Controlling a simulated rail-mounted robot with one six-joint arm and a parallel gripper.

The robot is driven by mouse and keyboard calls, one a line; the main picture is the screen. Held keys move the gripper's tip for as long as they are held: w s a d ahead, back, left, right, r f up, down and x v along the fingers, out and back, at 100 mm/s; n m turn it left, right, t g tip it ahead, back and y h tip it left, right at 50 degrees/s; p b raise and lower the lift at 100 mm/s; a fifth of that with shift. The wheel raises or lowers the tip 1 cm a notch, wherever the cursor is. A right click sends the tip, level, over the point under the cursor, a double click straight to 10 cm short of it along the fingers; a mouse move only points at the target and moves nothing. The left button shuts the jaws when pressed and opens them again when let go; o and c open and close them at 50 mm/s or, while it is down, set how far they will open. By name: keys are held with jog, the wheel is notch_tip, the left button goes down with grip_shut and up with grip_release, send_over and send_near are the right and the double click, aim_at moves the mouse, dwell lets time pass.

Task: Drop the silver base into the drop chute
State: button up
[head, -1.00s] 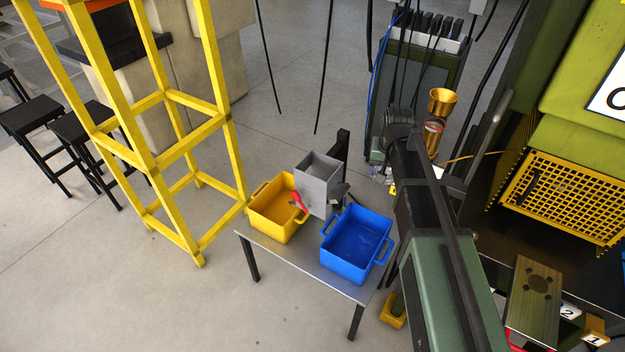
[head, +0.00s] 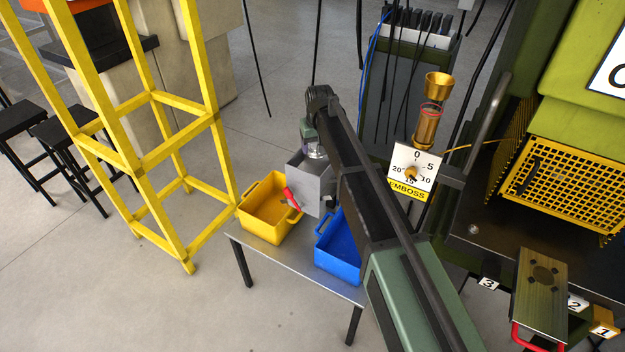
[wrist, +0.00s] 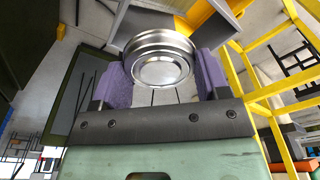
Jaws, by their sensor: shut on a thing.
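The silver base (wrist: 160,58), a round shiny metal ring, sits between the purple pads of my gripper (wrist: 162,72) in the wrist view. My gripper is shut on it. In the head view my gripper (head: 314,148) is over the top of the grey drop chute (head: 316,190), which has a red lever (head: 290,199) on its side. The arm and gripper hide the chute's mouth and part of its right side. In the wrist view, the grey chute (wrist: 205,43) shows behind the base. I cannot tell how far the base is above the mouth.
A yellow bin (head: 252,222) and a blue bin (head: 329,265) stand at the chute's foot on a small metal table (head: 265,257). A yellow frame (head: 180,130) stands to the left. The press with its yellow mesh guard (head: 560,192) is at the right.

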notch_tip(320, 180, down, 4)
jog(key=b, duration=0.3)
jog(key=shift+f, duration=0.15)
jog(key=o, duration=1)
jog(key=shift+r, duration=0.2)
jog(key=r+p, duration=0.3)
jog(key=s+r+p, duration=0.1)
jog(key=r+p, duration=0.7)
jog(key=shift+s+d, duration=0.15)
jog(key=shift+d, duration=0.1)
jog(key=shift+f, duration=0.1)
jog(key=shift+f, duration=0.1)
